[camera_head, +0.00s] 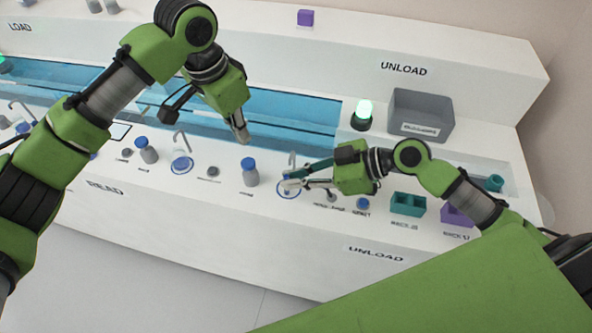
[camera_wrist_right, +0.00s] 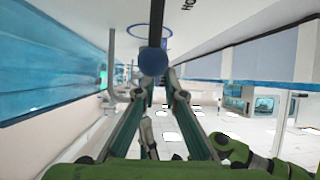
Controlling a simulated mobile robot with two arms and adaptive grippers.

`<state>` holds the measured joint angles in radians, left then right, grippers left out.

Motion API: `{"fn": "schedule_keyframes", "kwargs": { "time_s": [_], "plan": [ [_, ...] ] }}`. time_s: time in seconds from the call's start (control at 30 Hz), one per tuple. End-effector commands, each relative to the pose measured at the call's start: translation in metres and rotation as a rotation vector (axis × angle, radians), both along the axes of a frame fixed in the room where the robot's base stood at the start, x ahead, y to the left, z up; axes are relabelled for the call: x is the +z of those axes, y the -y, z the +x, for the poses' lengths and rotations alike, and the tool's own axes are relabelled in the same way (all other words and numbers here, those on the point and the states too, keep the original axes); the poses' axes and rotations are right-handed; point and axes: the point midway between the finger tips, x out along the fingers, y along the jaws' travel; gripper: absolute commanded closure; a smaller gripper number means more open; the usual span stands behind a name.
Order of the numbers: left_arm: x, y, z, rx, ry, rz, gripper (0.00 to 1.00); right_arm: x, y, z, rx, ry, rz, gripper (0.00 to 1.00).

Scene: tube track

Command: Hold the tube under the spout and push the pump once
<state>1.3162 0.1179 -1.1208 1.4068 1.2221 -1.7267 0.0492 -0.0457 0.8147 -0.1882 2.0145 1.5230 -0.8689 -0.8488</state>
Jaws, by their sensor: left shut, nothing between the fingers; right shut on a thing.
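In the head view my left gripper (camera_head: 242,137) is shut and empty, pointing down. Its tips show just above the blue top of a grey bottle, apparently the pump (camera_head: 250,174), with a small gap in the picture. My right gripper (camera_head: 286,180) reaches in from the right, over a blue ring (camera_head: 285,194) by a thin grey spout (camera_head: 292,158). In the right wrist view its fingers (camera_wrist_right: 156,82) flank a dark slim piece with a rounded blue end, apparently the tube (camera_wrist_right: 153,62). The tube is hard to make out in the head view. How its mouth sits to the spout is unclear.
More bottles (camera_head: 147,152) and another ringed spot (camera_head: 182,165) lie to the left. Teal (camera_head: 408,204) and purple (camera_head: 455,215) racks stand right. A blue channel (camera_head: 300,118) runs along the back.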

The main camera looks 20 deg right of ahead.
Motion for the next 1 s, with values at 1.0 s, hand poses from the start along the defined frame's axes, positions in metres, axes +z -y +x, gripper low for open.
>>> {"fn": "schedule_keyframes", "kwargs": {
  "time_s": [1.0],
  "plan": [
    [0.016, 0.0, 0.0, 0.0, 0.0, 0.0, 1.0, 0.006, -0.017, -0.025, 0.001, 0.0, 0.0, 1.0]
  ]
}}
